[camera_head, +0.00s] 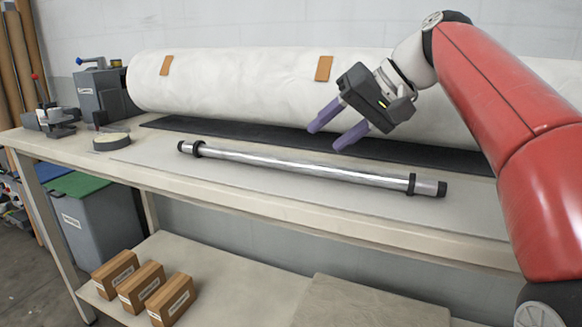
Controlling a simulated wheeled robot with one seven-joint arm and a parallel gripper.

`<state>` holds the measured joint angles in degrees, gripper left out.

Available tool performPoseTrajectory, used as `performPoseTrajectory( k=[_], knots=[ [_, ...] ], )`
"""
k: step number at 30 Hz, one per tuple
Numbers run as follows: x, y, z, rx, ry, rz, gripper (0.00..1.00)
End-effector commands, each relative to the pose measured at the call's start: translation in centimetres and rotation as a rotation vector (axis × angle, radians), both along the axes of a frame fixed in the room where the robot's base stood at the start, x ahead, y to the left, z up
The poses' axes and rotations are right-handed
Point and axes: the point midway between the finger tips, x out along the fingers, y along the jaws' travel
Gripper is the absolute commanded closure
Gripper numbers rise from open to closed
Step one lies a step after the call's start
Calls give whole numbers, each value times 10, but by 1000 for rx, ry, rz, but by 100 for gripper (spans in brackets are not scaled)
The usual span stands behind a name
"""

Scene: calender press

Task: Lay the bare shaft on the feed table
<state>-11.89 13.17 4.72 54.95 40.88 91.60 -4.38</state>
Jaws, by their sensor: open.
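A bare metal shaft (300,168) with black ends and a black collar near each end lies lengthwise on the grey mat of a pale table (300,212). I cannot tell whether this table is the feed table. My gripper (328,133), dark with two purple fingers, is open and empty. It hangs above and behind the right half of the shaft, apart from it, with its fingers pointing down and left. The whole shaft shows.
A large white wrapped roll (240,85) lies along the back on a black strip (220,131). A tape roll (111,141) and grey clamp devices (50,118) stand at the left. Several wooden blocks (141,285) sit on the lower shelf. The table front is clear.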

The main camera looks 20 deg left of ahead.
Motion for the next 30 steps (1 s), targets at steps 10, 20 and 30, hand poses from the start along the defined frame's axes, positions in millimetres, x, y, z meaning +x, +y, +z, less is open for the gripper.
performPoseTrajectory(
  k=[10,20,30],
  knots=[
    [0,9,-9,-55,-581,577,54],
    [1,23,-23,-64,-693,692,54],
    [4,58,-52,-66,-689,690,54]
  ],
)
